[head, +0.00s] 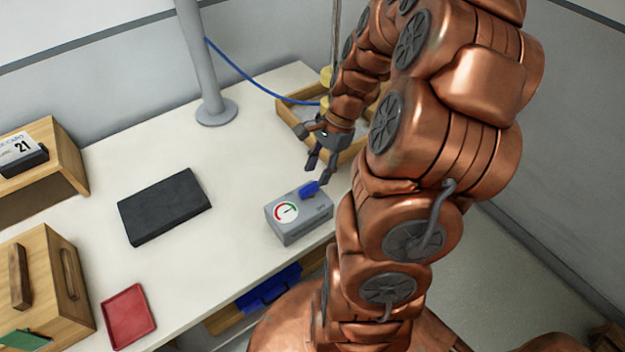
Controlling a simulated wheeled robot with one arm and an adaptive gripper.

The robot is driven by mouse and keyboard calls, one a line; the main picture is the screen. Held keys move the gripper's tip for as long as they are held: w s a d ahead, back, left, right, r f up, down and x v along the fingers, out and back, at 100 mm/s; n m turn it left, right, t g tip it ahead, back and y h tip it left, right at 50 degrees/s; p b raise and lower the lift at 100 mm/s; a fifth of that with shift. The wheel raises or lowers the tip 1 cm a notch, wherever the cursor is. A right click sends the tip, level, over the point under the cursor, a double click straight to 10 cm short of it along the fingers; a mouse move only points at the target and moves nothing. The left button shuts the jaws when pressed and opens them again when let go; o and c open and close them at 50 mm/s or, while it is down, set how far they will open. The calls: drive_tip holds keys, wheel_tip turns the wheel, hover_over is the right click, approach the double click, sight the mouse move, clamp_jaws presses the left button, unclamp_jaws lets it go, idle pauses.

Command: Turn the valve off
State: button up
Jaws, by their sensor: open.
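The valve is a blue handle (309,190) on top of a grey box (300,218) with a round red, green and white gauge (286,211) on its face. The box stands near the front right edge of the white table. My gripper (320,170) is open and empty, pointing down just above and behind the blue handle. One fingertip comes close to the handle; I cannot tell whether they touch. My copper arm covers the area right of the box.
A wooden tray (292,115) lies behind my gripper, and a grey post (205,70) with a blue cable stands at the back. A black slab (164,206), a red tray (129,316) and wooden boxes (40,285) are at left. The table between slab and valve box is clear.

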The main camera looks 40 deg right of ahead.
sight(312, 185)
drive_tip(key=shift+p+x, duration=0.65)
drive_tip(key=shift+x, duration=1.75)
drive_tip(key=shift+c, duration=0.3)
clamp_jaws()
